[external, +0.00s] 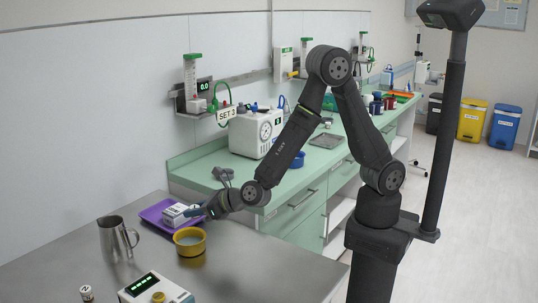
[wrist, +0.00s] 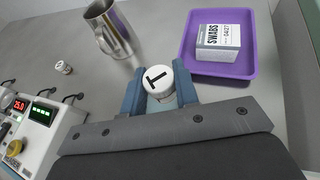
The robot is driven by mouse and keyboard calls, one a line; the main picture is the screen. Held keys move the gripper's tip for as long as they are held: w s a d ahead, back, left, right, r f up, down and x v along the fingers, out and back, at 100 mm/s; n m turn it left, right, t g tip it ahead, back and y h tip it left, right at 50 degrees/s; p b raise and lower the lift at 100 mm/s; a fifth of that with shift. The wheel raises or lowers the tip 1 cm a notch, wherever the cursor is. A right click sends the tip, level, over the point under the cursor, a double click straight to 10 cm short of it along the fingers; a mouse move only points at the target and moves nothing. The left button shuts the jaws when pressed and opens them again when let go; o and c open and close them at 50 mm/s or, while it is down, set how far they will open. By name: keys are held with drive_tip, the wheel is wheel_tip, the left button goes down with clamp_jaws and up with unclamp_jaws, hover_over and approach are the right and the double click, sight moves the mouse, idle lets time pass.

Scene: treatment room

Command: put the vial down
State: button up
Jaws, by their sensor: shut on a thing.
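In the wrist view, a vial with a white cap marked with a black T (wrist: 158,78) sits between the blue fingers of my gripper (wrist: 160,88), which is shut on it. I see the vial's cap from above; its lower part is mostly hidden. In the external view my gripper (external: 203,211) is above the steel table, near the purple tray and the yellow bowl. The vial cannot be made out there, and I cannot tell how high it is held.
A purple tray (wrist: 187,45) holds a swabs box (wrist: 219,38). A yellow bowl (external: 189,243), a metal jug (external: 114,240), another white-capped vial (external: 87,293) and a device with a green display (external: 154,290) stand on the steel table (external: 245,270). Its right part is clear.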

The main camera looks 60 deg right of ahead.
drive_tip(key=shift+s+a+y, duration=0.3)
drive_tip(key=shift+s+a, duration=0.6)
drive_tip(key=shift+a, duration=0.05)
drive_tip(key=shift+f, duration=0.1)
hover_over(186, 275)
wheel_tip(186, 275, down, 7)
drive_tip(key=shift+f, duration=1.75)
drive_tip(key=shift+f, duration=0.1)
drive_tip(key=shift+f, duration=0.15)
drive_tip(key=o, duration=1)
drive_tip(key=shift+c, duration=0.2)
